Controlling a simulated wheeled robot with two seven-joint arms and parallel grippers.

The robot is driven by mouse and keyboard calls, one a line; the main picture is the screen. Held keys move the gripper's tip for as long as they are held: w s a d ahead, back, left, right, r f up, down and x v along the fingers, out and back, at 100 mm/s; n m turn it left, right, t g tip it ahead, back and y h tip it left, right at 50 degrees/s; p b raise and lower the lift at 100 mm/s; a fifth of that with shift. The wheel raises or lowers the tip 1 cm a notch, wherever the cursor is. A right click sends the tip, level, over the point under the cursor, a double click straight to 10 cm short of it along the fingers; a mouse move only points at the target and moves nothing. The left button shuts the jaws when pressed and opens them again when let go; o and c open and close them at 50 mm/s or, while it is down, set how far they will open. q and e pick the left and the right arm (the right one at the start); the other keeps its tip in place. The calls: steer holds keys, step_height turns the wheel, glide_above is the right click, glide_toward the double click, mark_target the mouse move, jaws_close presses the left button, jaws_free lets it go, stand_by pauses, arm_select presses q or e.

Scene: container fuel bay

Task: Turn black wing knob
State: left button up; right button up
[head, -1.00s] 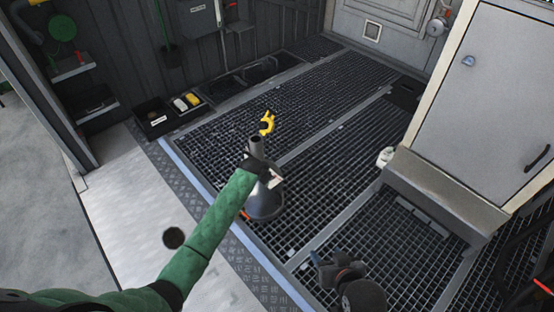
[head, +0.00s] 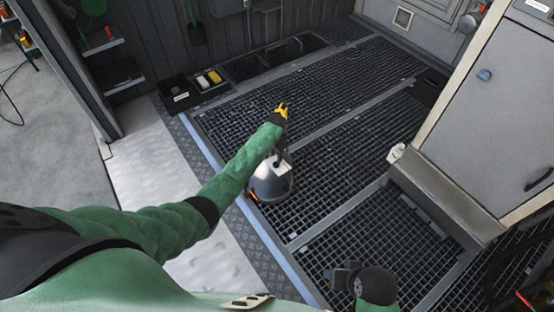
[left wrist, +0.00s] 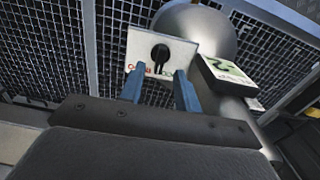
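The plate is on a grey rounded vessel, which stands on the floor grating in the head view (head: 268,186). My left gripper (left wrist: 160,70) is open, its two blue fingers apart on either side of the knob's lower part. I cannot tell whether they touch it. In the head view the left gripper (head: 283,157) points down at the vessel. My right gripper (head: 345,276) is at the bottom; its finger state is unclear.
A yellow fitting (head: 282,109) shows just beyond my left wrist. A grey cabinet (head: 495,115) stands at right, with a small white bottle (head: 396,152) beside its base. Black bins (head: 181,94) lie at back left. Open grating (head: 350,165) lies right of the vessel.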

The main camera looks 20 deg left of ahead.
mark_target(276, 162)
arm_select(q)
steer(key=shift+f, duration=2.15)
jaws_close()
